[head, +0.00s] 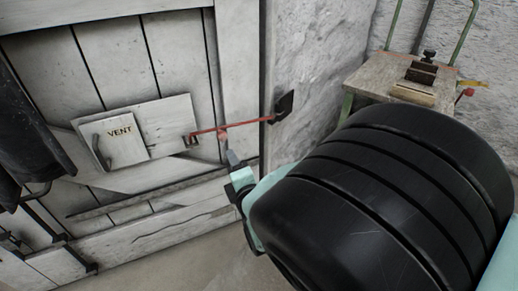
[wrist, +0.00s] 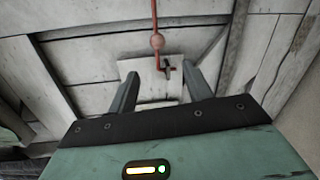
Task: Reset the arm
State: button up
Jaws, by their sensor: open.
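My gripper (head: 231,157) is close to the plank door (head: 180,55), just below a thin red bar (head: 255,122) in the head view. In the wrist view my gripper (wrist: 163,78) has its two fingers apart with nothing held between them. The red bar (wrist: 154,12) and its round pinkish knob (wrist: 157,41) show just above and between the fingertips, apart from them as far as I can tell. The knob (head: 222,135) also shows in the head view. My black ridged arm link hides much of the lower right there.
A small hatch marked VENT (head: 125,133) with a handle sits on the door's board. A dark bracket (head: 284,104) on the plaster wall meets the bar's right end. A wooden-topped cart (head: 365,80) stands at the back right. Dark cloth (head: 25,135) hangs at left.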

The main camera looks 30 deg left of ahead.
jog(key=w+d+r+m+g+h, duration=0.1)
jog(key=d+r+m+g+h, duration=0.2)
jog(key=d+m, duration=0.5)
jog(key=w+d+r+m+g+h, duration=0.15)
jog(key=d+r+m+h, duration=0.3)
jog(key=d, duration=0.65)
jog(key=s+d+r+m+g+h, duration=0.25)
jog(key=s+d, duration=0.35)
jog(key=d, duration=0.3)
jog(key=s+d+r+m+g+h, duration=0.1)
jog(key=s+d+m, duration=0.4)
jog(key=d, duration=0.4)
jog(key=s+d+r+m+g+h, duration=0.2)
jog(key=s+d+m, duration=0.1)
jog(key=s+d, duration=0.5)
notch_tip(320, 180, up, 24)
jog(key=d+p, duration=0.1)
jog(key=p, duration=2.2)
jog(key=shift+w+p, duration=0.35)
